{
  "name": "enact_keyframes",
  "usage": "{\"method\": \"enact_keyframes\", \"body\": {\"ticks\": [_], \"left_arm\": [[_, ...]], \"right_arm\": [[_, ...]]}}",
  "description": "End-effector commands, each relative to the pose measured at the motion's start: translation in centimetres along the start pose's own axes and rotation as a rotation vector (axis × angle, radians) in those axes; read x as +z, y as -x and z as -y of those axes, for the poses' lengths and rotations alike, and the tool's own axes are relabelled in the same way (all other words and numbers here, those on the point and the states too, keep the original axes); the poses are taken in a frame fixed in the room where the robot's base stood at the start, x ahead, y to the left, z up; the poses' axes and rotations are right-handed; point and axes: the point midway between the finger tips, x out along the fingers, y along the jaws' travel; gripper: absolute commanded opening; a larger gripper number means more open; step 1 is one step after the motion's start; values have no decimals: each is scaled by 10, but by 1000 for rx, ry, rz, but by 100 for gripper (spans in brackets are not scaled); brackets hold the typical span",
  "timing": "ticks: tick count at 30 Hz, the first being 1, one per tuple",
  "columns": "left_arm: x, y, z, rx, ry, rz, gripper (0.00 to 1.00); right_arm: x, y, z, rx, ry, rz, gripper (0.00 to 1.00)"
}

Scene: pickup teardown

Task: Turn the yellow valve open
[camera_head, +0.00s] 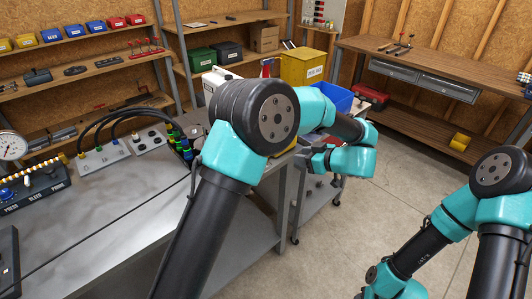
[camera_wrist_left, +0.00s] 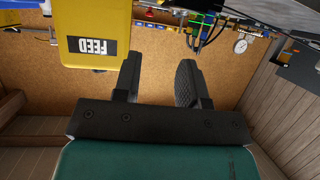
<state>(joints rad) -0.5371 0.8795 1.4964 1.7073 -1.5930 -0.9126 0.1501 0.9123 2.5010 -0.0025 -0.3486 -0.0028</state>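I cannot make out a yellow valve for certain in either view. A black manifold (camera_head: 35,190) with a row of pale and yellow fittings and blue knobs sits at the left of the metal bench. A round gauge (camera_head: 12,146) stands behind it and also shows in the left wrist view (camera_wrist_left: 240,46). My left gripper (camera_wrist_left: 157,72) has its two black fingers apart with nothing between them. In the head view its wrist is beyond the bench's right end, and its fingers are mostly hidden. My right arm is at lower right, its gripper out of frame.
Boxes with black hoses (camera_head: 100,158) stand along the back of the metal bench (camera_head: 110,215). A yellow bin (camera_head: 303,67) and blue bin (camera_head: 335,97) stand behind my left arm. The wrist view shows a yellow container labelled FEED (camera_wrist_left: 95,30). Open floor lies at right.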

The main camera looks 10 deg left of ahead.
Motion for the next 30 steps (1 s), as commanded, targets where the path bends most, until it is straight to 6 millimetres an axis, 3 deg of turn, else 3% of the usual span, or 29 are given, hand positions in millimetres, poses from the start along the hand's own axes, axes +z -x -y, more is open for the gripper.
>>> {"method": "enact_keyframes", "body": {"ticks": [8,14,30], "left_arm": [[0,-1,0,-1,0,-2,38],[0,-12,0,-3,0,-2,38],[0,-98,1,-4,0,-2,38]], "right_arm": [[0,0,0,0,0,0,43],[0,0,0,0,0,0,43],[0,0,0,0,0,0,43]]}}
